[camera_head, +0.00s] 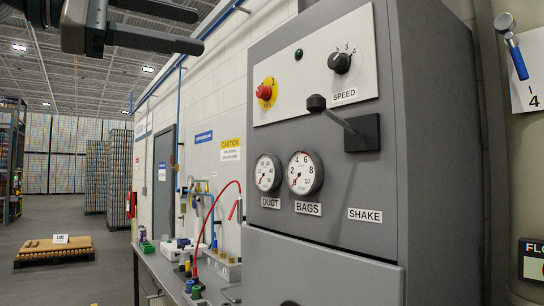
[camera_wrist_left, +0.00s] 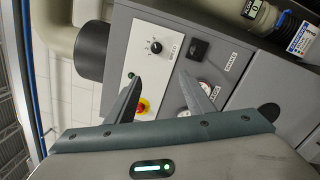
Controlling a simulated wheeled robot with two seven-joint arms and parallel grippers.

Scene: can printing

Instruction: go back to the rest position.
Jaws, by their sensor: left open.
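My left gripper (camera_head: 199,31) is at the upper left of the head view, its two fingers pointing right. It is open with nothing between the fingers. It hangs in the air, apart from the grey control cabinet (camera_head: 325,245). In the left wrist view the open fingers (camera_wrist_left: 160,77) point toward the cabinet front, which looks turned on its side. My right gripper is in neither view.
The cabinet bears a red emergency button (camera_head: 264,92), a speed knob (camera_head: 341,62), a lever (camera_head: 340,121) on a black plate and two gauges (camera_head: 305,172). A bench (camera_head: 172,284) stands left of it. A pallet (camera_head: 54,250) lies on otherwise open floor.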

